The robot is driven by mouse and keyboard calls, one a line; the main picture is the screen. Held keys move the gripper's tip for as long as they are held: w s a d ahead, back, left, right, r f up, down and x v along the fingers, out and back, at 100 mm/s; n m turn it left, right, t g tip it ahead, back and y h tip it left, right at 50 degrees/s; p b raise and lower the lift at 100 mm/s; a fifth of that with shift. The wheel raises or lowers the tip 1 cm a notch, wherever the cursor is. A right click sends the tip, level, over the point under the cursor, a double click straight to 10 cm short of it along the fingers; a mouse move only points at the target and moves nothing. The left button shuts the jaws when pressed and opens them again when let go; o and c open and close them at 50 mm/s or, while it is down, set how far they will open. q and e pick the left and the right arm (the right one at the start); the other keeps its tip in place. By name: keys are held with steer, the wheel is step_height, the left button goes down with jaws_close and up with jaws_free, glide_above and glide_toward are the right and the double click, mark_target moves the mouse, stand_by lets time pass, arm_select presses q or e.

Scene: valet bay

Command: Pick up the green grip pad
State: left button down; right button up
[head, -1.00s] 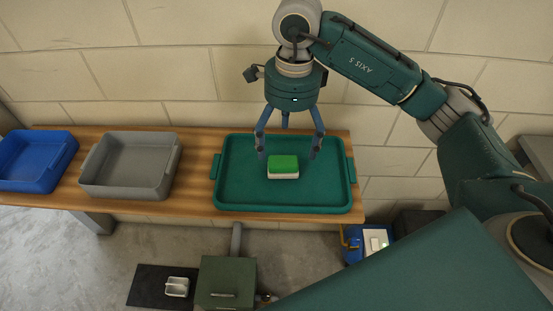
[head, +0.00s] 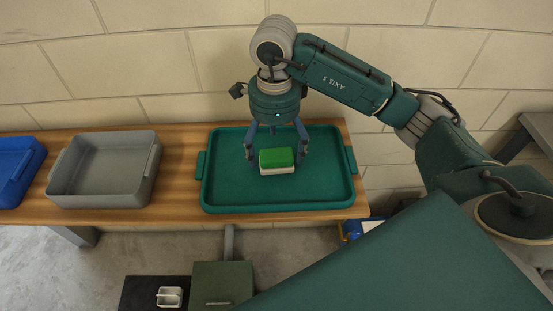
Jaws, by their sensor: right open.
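The green grip pad (head: 277,157) is a small block with a green top and a pale lower layer. It lies in the green tray (head: 325,196) on the wooden bench. My right gripper (head: 276,155) points down just behind and above the pad, with its fingers open and spread to either side of it. From this angle I cannot tell whether any finger touches the pad. My left gripper is not in view.
A grey bin (head: 104,197) and a blue bin (head: 16,172) stand to the left on the wooden bench (head: 182,180). A pale wall rises close behind. On the floor in front are a green box (head: 222,285) and a dark mat (head: 140,292) with a small pale item.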

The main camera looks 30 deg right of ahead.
mark_target(277, 158)
steer(key=f, duration=0.1)
steer(key=f+p, duration=0.1)
steer(key=f, duration=0.1)
steer(key=d+f+p, duration=0.1)
steer(key=f, duration=0.1)
steer(key=shift+w, duration=0.25)
steer(key=shift+f, duration=0.35)
steer(key=shift+a, duration=0.1)
steer(key=c, duration=1.2)
